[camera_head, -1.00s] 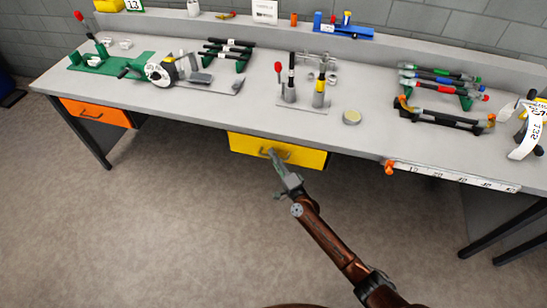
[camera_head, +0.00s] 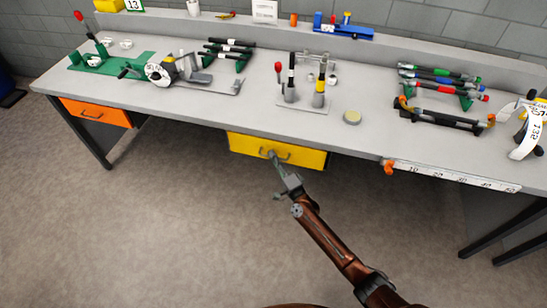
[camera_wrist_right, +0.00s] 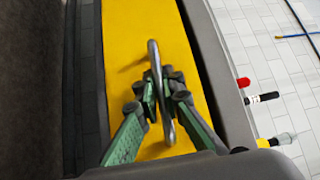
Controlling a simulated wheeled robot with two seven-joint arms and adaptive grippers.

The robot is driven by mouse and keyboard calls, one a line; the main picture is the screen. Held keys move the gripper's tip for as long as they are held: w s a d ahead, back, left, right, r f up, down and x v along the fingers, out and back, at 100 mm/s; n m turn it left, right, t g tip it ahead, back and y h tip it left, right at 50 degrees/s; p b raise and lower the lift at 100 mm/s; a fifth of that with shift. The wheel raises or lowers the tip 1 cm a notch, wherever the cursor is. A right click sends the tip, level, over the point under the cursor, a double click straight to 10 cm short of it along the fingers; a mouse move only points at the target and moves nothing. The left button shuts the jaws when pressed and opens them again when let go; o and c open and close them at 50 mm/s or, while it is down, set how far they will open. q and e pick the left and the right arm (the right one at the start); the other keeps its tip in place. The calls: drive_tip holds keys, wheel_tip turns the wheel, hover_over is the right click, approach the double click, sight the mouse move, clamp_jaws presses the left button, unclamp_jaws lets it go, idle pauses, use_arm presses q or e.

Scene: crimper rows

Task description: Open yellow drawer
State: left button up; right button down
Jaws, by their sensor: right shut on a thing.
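The yellow drawer (camera_head: 300,154) sits under the middle of the workbench, its front flush or nearly flush below the tabletop. It has a dark grey bar handle (camera_head: 287,155). In the right wrist view, the green-and-black fingers (camera_wrist_right: 162,92) are shut on the handle (camera_wrist_right: 155,60), one on each side of the bar, in front of the yellow face (camera_wrist_right: 180,130). My left gripper is not in view.
An orange drawer (camera_head: 97,113) is at the bench's left. A ruler strip (camera_head: 450,176) runs along the front edge at right. The floor (camera_head: 150,220) in front is clear.

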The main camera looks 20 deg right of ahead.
use_arm(q)
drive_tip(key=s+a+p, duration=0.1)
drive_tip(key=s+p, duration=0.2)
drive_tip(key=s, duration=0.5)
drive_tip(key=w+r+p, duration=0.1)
drive_tip(key=p, duration=0.1)
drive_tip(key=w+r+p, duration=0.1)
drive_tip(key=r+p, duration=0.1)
use_arm(e)
drive_tip(key=s+a, duration=0.6)
drive_tip(key=s, duration=0.3)
drive_tip(key=s+a, duration=0.6)
drive_tip(key=s, duration=0.3)
drive_tip(key=shift+a, duration=0.1)
drive_tip(key=c, duration=2.1)
unclamp_jaws()
drive_tip(key=v, duration=1.2)
